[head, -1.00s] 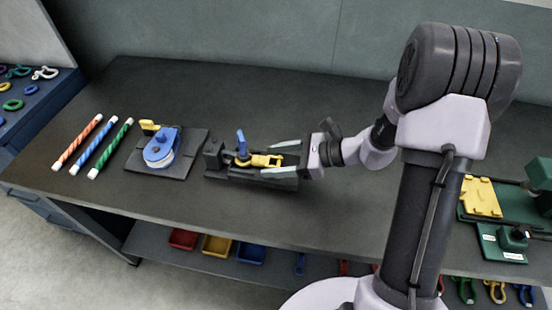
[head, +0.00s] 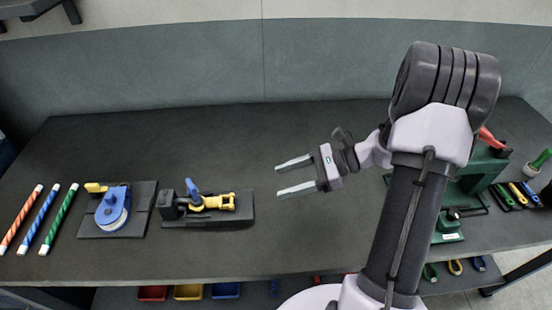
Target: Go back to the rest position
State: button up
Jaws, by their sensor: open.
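My gripper (head: 287,176) is open and empty above the middle of the dark workbench (head: 330,240). Its two pale fingers point left. To its lower left is a dark fixture (head: 170,207) with a yellow piece (head: 214,203) lying in it and a blue lever (head: 193,187) standing up. The gripper is apart from the fixture, with a gap between the fingertips and its right end. Part of the bench on the right is hidden behind my arm.
A blue round device (head: 112,208) on a dark plate stands left of the fixture. Red, blue and green striped rods (head: 60,219) lie at the far left. A green machine (head: 482,170) and several coloured-handled tools (head: 517,195) are at the right. The bench's back middle is clear.

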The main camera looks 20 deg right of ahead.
jog(key=s+a+r+n+t+h, duration=0.1)
jog(key=s+a+r+n+h, duration=0.9)
jog(key=n, duration=0.7)
jog(key=s+a+r, duration=0.2)
jog(key=s+r, duration=0.2)
jog(key=s, duration=0.1)
jog(key=shift+s+a+r+n+h, duration=0.15)
jog(key=shift+a+r+n+h, duration=0.1)
jog(key=shift+r+n+h, duration=0.05)
